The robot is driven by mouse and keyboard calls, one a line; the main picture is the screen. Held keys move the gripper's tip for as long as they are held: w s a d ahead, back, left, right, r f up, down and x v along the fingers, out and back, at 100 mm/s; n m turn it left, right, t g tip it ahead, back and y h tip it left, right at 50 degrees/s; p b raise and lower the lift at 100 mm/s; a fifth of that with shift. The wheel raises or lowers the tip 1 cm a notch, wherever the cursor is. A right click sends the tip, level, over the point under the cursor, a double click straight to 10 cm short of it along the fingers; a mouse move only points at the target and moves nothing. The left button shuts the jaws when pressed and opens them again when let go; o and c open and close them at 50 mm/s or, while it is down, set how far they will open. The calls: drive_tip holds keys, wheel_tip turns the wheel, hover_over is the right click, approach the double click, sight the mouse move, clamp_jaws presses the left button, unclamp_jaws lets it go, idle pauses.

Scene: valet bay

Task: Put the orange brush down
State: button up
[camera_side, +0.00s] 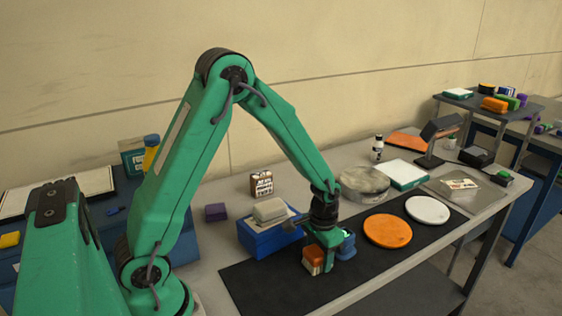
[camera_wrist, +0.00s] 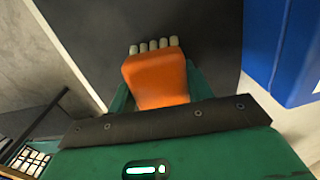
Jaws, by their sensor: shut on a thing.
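The orange brush (camera_side: 313,256) has an orange body and pale bristles. It is low over the black mat (camera_side: 255,290), near the mat's left part; I cannot tell whether it touches the mat. My gripper (camera_side: 322,259) points down and is shut on the brush. In the wrist view the brush (camera_wrist: 157,78) sits between my green fingers (camera_wrist: 160,90), with a row of bristle tufts showing at its far end. Part of its body is hidden by the gripper.
A blue box (camera_side: 268,240) with a grey block (camera_side: 270,209) on top stands left of my gripper. A blue object (camera_side: 347,243) is close on the right. Orange (camera_side: 388,231) and white (camera_side: 427,210) discs lie farther right. The mat's front is clear.

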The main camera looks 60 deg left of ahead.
drive_tip(key=shift+r, duration=0.7)
drive_tip(key=r, duration=0.3)
drive_tip(key=shift+d, duration=0.2)
drive_tip(key=s+d+r, duration=0.6)
drive_tip(key=d, duration=0.3)
drive_tip(key=shift+d+r, duration=0.3)
drive_tip(key=shift+d, duration=0.05)
drive_tip(key=w+a+r, duration=0.7)
drive_tip(key=a, duration=0.3)
drive_tip(key=shift+w+r, duration=0.2)
drive_tip(key=shift+r, duration=0.05)
drive_tip(key=shift+d+f, duration=0.1)
drive_tip(key=shift+d, duration=0.05)
